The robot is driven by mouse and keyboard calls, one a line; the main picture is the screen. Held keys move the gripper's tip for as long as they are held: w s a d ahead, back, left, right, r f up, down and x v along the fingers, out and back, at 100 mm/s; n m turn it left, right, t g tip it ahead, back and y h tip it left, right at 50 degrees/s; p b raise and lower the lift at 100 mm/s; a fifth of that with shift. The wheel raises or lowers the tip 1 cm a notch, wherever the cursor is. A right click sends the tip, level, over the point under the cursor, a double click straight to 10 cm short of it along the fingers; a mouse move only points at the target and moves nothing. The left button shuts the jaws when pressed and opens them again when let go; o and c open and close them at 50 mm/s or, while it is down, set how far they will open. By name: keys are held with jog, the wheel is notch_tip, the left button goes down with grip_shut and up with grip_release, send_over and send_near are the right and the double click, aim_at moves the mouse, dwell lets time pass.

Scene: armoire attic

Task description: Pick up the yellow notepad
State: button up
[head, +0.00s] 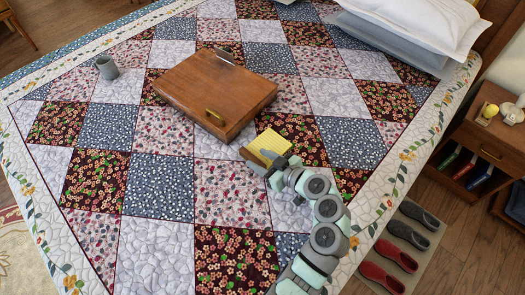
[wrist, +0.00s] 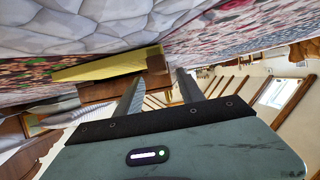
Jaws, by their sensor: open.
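My gripper (head: 262,162) is at the notepad's near edge, low over the quilt. In the wrist view the two fingers of my gripper (wrist: 161,76) are spread apart, with nothing clearly held between them. Whether a finger touches the notepad cannot be told.
The wooden box (head: 200,85) with a brass handle lies beside the notepad. A grey mug (head: 107,67) stands at the far left of the bed. Pillows (head: 425,25) are at the upper right. A nightstand (head: 480,140) and shoes (head: 390,265) are right of the bed. The near quilt is clear.

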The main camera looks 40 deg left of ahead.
aim_at(250, 156)
jog(key=x, duration=0.2)
jog(key=shift+s+a, duration=0.25)
jog(key=shift+a, duration=0.15)
jog(key=shift+w+a+f, duration=0.1)
jog(key=shift+a+f, duration=0.1)
jog(key=shift+a, duration=0.15)
grip_shut()
